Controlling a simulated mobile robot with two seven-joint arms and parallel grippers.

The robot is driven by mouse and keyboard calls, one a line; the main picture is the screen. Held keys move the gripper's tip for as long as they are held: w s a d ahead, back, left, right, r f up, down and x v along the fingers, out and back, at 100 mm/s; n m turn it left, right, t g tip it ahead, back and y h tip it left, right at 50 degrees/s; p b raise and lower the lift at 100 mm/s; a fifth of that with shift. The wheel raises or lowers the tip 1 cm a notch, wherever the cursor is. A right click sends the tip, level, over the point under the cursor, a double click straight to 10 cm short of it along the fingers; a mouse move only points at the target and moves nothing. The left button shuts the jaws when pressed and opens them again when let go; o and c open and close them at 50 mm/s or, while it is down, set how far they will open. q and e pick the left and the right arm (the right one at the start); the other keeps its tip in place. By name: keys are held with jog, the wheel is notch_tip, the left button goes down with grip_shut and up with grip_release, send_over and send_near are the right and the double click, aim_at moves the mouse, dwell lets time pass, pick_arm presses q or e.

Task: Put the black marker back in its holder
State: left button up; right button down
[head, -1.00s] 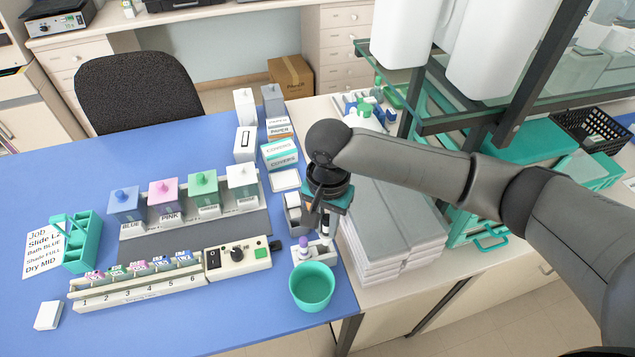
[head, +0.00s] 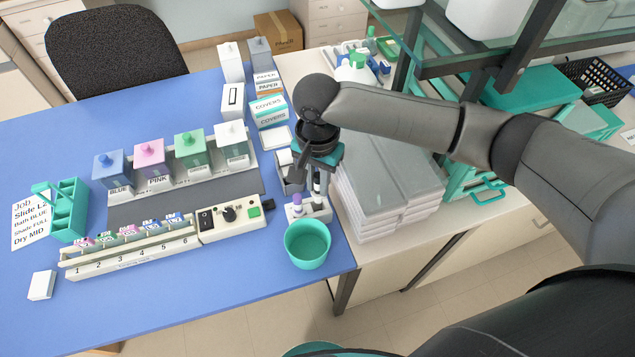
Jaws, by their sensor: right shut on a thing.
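My right gripper (head: 317,172) points down just above the white marker holder (head: 318,211) near the right edge of the blue table. It is shut on the black marker (head: 317,184), a slim upright pen with a pale body. The marker's lower end is over or in the right part of the holder; I cannot tell if it is seated. A purple-capped marker (head: 297,202) stands in the holder's left part. My left gripper is not in view.
A teal cup (head: 307,245) stands right in front of the holder. A control box (head: 229,219) and slide rack (head: 130,255) lie to the left. Stacked grey-topped trays (head: 385,190) stand close on the right. Small boxes (head: 268,110) stand behind.

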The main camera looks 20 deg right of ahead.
aim_at(317, 192)
jog(key=shift+f+b, duration=0.5)
jog(key=shift+b, duration=0.05)
jog(key=shift+f, duration=1.8)
jog(key=shift+f+p, duration=0.3)
jog(key=shift+f, duration=0.1)
jog(key=c, duration=0.7)
grip_release()
notch_tip(317, 192, up, 15)
jog(key=shift+r+p, duration=0.15)
jog(key=shift+p, duration=0.85)
